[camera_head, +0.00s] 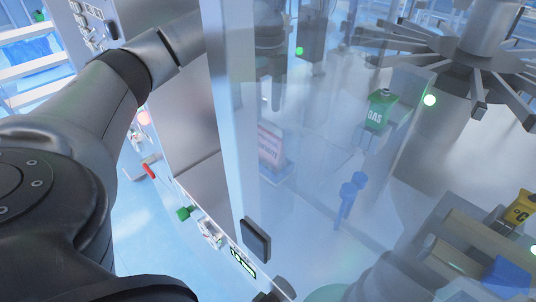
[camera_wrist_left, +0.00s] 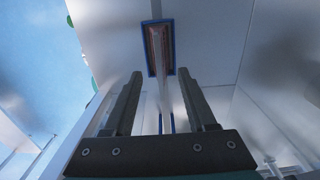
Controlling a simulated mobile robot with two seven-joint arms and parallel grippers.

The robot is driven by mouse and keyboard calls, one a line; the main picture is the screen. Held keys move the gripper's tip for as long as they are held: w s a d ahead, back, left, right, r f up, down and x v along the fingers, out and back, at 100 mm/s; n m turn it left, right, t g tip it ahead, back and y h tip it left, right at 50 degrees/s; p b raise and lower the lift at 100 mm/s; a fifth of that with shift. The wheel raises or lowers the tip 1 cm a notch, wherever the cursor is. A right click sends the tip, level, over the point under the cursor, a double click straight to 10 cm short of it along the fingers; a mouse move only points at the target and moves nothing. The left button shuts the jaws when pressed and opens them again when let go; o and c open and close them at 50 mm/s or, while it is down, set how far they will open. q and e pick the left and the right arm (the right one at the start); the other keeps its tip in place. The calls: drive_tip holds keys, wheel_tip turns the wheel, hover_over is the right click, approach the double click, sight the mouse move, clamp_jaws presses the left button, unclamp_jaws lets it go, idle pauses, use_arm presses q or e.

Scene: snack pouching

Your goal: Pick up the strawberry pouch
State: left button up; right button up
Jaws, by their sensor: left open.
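No pouch can be clearly made out. In the head view a pink and grey piece with blurred lettering (camera_head: 272,145) shows through the clear pane; I cannot tell whether it is the strawberry pouch. In the left wrist view my left gripper (camera_wrist_left: 159,74) is open, its two dark fingers apart with nothing visibly held. A narrow red-brown piece with a blue border (camera_wrist_left: 160,47) shows just beyond the fingertips, between them; I cannot tell what it is. My left arm comes in from the left in the head view, its fingers hidden there. My right gripper is not in view.
A tall machine panel with a clear pane and metal frame (camera_head: 227,110) stands close to my left arm. Behind it are a green GAS container (camera_head: 376,112), a blue jointed piece (camera_head: 348,199) and a radial metal head (camera_head: 475,62). A yellow piece (camera_head: 519,208) is at right.

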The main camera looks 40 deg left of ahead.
use_arm(q)
wheel_tip(320, 180, down, 8)
drive_tip(key=shift+d+r+b, duration=0.15)
drive_tip(key=shift+r+b, duration=0.05)
drive_tip(key=shift+b, duration=0.4)
clamp_jaws()
idle(1.2)
